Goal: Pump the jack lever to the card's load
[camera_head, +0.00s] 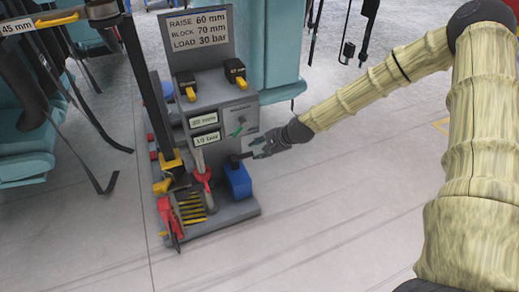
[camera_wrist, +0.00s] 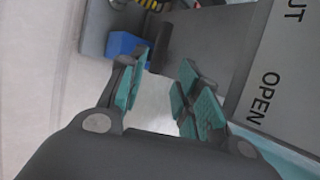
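The card (camera_head: 200,30) on top of the jack stand reads RAISE 60 mm, BLOCK 70 mm, LOAD 30 bar. A blue pump block (camera_head: 237,181) sits low on the stand's right side; it also shows in the wrist view (camera_wrist: 124,43). A short dark bar, seemingly the jack lever (camera_head: 241,157), stands above it; its dark grip (camera_wrist: 161,46) lies just beyond my fingertips in the wrist view. My gripper (camera_head: 259,149) is open, with teal pads, right of the lever. Nothing shows between its fingers (camera_wrist: 163,72). Of two small readouts, the lower (camera_head: 206,138) seems to read 10 bar.
A green knob (camera_head: 238,129) is on the stand's face, above the lever. A panel marked OPEN (camera_wrist: 270,85) is close on the right of my fingers. Two black-and-yellow blocks (camera_head: 235,71) rest on the stand. Teal seats stand behind; floor to the right is clear.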

